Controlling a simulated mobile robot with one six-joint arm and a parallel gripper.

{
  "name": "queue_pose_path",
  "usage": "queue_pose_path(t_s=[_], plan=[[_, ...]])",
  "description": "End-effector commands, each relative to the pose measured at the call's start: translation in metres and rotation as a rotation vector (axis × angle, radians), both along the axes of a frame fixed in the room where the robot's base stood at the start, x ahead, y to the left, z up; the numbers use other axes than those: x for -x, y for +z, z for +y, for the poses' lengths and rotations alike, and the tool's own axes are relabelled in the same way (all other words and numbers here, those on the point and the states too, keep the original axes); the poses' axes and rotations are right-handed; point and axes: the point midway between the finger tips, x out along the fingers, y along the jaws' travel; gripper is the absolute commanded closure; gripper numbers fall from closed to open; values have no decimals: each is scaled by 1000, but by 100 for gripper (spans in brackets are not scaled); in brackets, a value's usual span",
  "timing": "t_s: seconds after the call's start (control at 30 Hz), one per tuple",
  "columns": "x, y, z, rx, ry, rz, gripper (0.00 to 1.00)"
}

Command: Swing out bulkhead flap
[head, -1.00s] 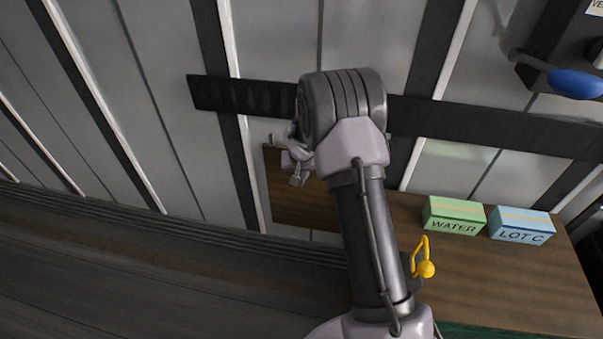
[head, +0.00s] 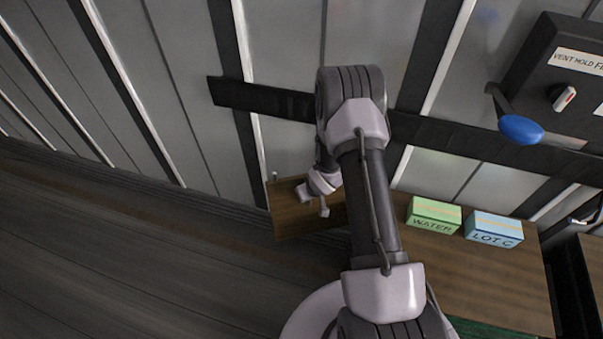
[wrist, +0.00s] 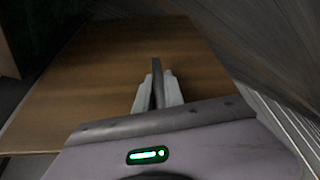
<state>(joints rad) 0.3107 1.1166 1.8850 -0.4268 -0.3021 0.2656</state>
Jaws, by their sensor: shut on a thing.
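The bulkhead flap, as I take it, is a brown wood-grain panel (head: 288,217) at the foot of the metal wall in the head view, left of my arm. Its right part is hidden behind my arm. In the wrist view the brown panel (wrist: 95,80) fills much of the middle. My gripper (head: 312,206) is at the panel's face in the head view. In the wrist view my gripper (wrist: 157,92) has its two pale fingers shut on a thin dark upright piece, seemingly the flap's handle, standing against the panel.
A green WATER box (head: 433,215) and a blue LOT C box (head: 494,228) stand on a brown surface right of my arm. A dark control box (head: 555,75) with a blue-ended lever (head: 520,129) is at upper right. Dark floor (head: 120,265) lies open at left.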

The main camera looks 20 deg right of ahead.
Motion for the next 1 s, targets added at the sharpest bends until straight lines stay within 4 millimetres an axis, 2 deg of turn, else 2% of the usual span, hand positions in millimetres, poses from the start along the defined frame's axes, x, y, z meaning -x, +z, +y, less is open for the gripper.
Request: queue_pose_path(t_s=[0.03,0.4,0.6,0.77,1.0], plan=[[9,5,-2,-1,33,-1,100],[88,2,-19,-1,366,-4,100],[123,2,-34,-2,526,-4,100],[143,1,-46,0,625,-5,100],[161,0,-59,-2,631,-4,100]])
